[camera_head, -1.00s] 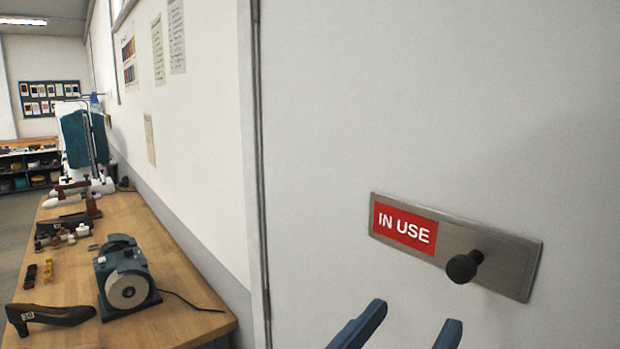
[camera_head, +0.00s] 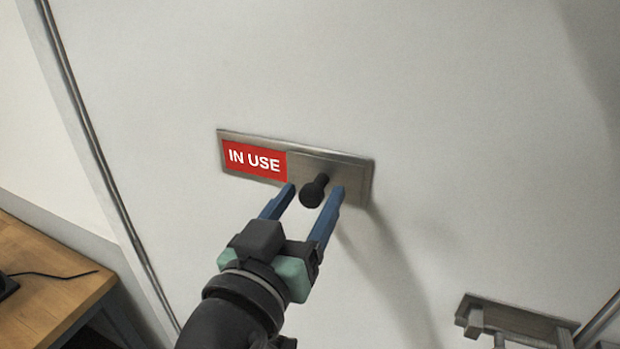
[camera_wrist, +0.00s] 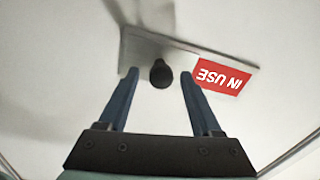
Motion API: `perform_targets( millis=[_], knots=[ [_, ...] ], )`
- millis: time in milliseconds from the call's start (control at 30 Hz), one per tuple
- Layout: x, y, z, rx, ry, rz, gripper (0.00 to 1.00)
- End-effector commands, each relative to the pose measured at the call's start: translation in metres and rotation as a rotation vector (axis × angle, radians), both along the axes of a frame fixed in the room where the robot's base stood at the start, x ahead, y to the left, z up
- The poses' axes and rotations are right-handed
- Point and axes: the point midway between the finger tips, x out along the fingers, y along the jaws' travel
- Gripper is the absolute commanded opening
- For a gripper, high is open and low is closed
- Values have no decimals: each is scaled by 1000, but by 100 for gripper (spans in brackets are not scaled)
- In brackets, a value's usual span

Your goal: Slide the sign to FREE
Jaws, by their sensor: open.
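The sign is a metal plate (camera_head: 355,180) on a pale door, with a red IN USE panel (camera_head: 254,160) showing at its left end in the head view. A black knob (camera_head: 314,190) sticks out from the slider right of the red panel. My gripper (camera_head: 314,190) is open, with one blue finger on each side of the knob. In the wrist view the picture is turned over: the knob (camera_wrist: 161,74) lies between the two fingertips (camera_wrist: 158,73), with gaps to both, and the red panel (camera_wrist: 222,77) is at right. No FREE lettering shows.
The pale door (camera_head: 450,120) is flat and clear around the sign. A metal fitting (camera_head: 520,325) is on the door at lower right. A wooden table corner (camera_head: 50,290) with a cable is at lower left.

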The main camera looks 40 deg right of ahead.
Motion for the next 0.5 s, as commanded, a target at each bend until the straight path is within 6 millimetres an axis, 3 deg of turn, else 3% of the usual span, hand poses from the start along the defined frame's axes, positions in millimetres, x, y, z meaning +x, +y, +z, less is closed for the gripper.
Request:
perform_targets(
  millis=[167,433,500],
  knots=[
    [5,-11,0,1,0,0,66],
    [5,-12,0,1,-2,0,66],
    [5,-12,0,1,-2,0,55]
  ],
)
